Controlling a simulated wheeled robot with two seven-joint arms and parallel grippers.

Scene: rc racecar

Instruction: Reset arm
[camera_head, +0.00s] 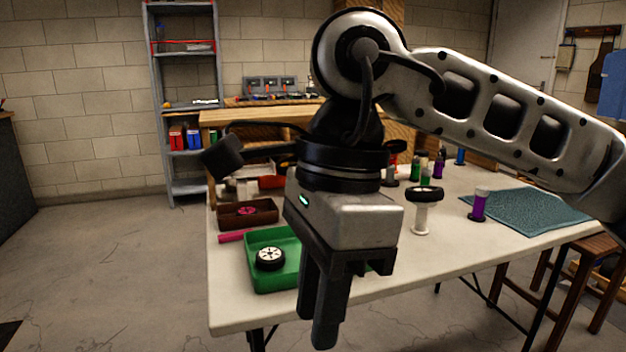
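My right gripper (325,318) hangs fingers down in the middle of the camera_head view, in front of the table's near edge. Its dark fingers overlap from this angle, so the gap between them cannot be judged. No object shows at the fingertips. My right arm reaches in from the right side. My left gripper is not in view. A wheel with a black tyre (270,259) lies in a green tray (262,287) left of the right gripper.
The white table (231,314) also carries a brown tray (236,219) with a pink part, a purple white-capped bottle (479,205), several other bottles and a teal mat (530,211). A wooden stool (577,260) stands at right. A grey shelf (157,101) stands behind. Floor at left is clear.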

